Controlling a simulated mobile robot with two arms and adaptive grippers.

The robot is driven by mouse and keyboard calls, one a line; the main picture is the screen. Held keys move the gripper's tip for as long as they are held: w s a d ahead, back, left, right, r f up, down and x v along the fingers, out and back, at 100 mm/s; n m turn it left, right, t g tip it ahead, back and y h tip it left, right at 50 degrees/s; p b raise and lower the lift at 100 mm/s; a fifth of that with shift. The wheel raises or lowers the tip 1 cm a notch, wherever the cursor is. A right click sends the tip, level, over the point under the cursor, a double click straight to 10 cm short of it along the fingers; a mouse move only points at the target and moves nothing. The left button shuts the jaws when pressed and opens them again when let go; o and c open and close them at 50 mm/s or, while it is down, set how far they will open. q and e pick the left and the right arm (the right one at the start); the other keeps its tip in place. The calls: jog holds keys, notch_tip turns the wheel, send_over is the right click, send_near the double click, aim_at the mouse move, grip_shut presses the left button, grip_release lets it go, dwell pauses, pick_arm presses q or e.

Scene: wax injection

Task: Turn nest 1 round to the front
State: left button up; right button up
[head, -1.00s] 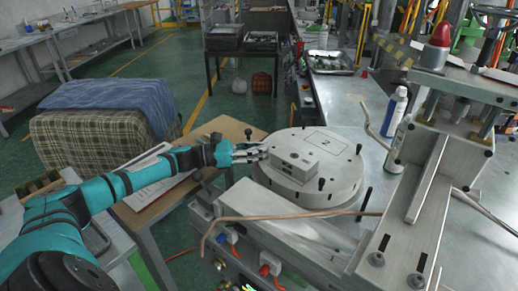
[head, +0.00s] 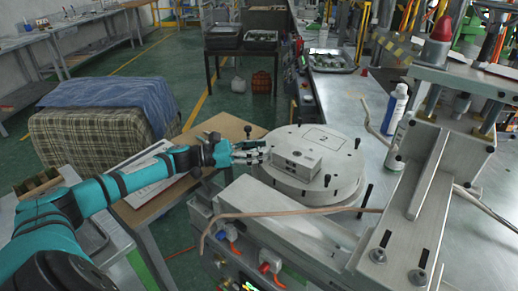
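The round grey turntable (head: 300,192) stands on the metal bench, with short black pegs around its top. A grey metal block (head: 298,154) with small holes sits on its front-left part. A thin rectangular outline (head: 326,137) marks a nest on the far part. I cannot read a number on either nest. My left gripper (head: 262,152) is at the turntable's left edge, its fingers pointing right towards the block. The fingertips are at or very near the block's left end; contact and finger opening are too small to tell. My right gripper is out of view.
A copper-coloured bent rod (head: 290,213) crosses in front of the turntable. The press frame (head: 420,200) stands close on the right, with a white bottle (head: 396,112) behind it. A wooden table (head: 150,205) with papers lies beneath my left arm.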

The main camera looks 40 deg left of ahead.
pick_arm(q)
jog(key=v, duration=1.2)
dwell(0.6)
